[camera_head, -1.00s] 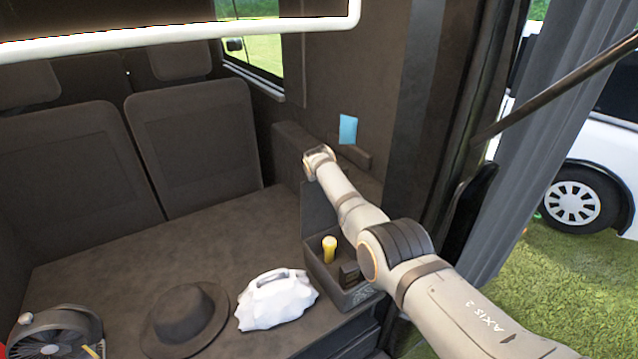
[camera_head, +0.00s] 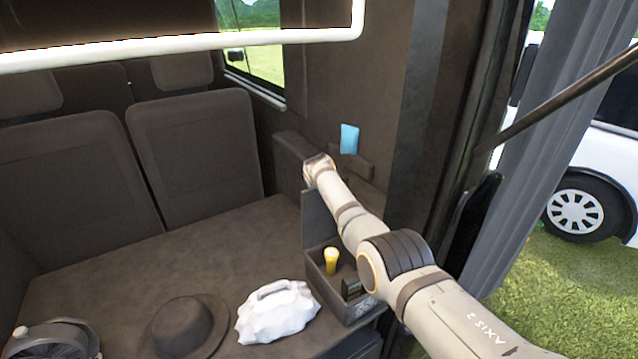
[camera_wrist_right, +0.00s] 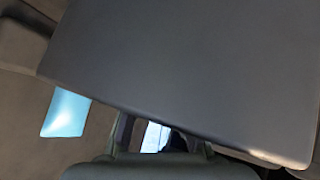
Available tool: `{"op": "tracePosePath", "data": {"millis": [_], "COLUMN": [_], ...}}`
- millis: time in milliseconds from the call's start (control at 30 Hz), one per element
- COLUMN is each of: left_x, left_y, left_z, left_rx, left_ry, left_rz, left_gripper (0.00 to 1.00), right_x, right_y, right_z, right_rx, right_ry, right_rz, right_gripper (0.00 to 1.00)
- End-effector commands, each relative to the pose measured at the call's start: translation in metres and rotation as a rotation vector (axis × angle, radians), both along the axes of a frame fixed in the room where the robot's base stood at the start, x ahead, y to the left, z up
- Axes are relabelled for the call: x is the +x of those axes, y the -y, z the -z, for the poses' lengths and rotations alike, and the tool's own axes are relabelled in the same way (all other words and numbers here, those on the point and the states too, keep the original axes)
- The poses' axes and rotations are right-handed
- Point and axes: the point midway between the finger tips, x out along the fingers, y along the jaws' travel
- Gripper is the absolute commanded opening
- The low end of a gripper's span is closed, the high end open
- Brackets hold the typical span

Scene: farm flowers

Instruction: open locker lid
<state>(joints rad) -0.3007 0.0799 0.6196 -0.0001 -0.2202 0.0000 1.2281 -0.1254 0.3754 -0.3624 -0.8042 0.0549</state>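The locker (camera_head: 352,312) is a dark open-topped box at the right end of the seat bench. Its lid (camera_head: 317,216) stands raised, roughly upright, at the box's back left side. A yellow flashlight-like object (camera_head: 331,261) and a small dark item (camera_head: 351,288) are inside. My right arm reaches over the box, its wrist end (camera_head: 317,168) above the lid. In the right wrist view a broad grey panel (camera_wrist_right: 190,70), apparently the lid, fills much of the picture. The right fingers cannot be made out, nor whether they touch the lid. My left gripper is not in view.
A white rail (camera_head: 180,46) crosses the top.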

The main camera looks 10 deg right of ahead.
Motion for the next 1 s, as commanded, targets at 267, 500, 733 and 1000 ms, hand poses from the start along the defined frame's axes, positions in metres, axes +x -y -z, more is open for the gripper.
{"op": "tracePosePath", "data": {"millis": [267, 500, 733, 1000], "left_x": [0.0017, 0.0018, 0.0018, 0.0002], "left_y": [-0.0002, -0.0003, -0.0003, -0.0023], "left_z": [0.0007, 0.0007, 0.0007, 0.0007], "left_rx": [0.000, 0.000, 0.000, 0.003], "left_ry": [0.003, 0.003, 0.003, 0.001], "left_rz": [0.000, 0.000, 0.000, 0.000], "left_gripper": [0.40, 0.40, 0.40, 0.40], "right_x": [-0.0048, -0.0047, -0.0046, -0.0052], "right_y": [-0.0051, -0.0036, -0.0022, -0.0017], "right_z": [0.0137, 0.0135, 0.0134, 0.0126], "right_rx": [0.006, 0.004, 0.003, 0.002], "right_ry": [-0.023, -0.023, -0.022, -0.022], "right_rz": [-0.003, -0.003, -0.001, 0.001], "right_gripper": [0.48, 0.48, 0.48, 0.48]}}
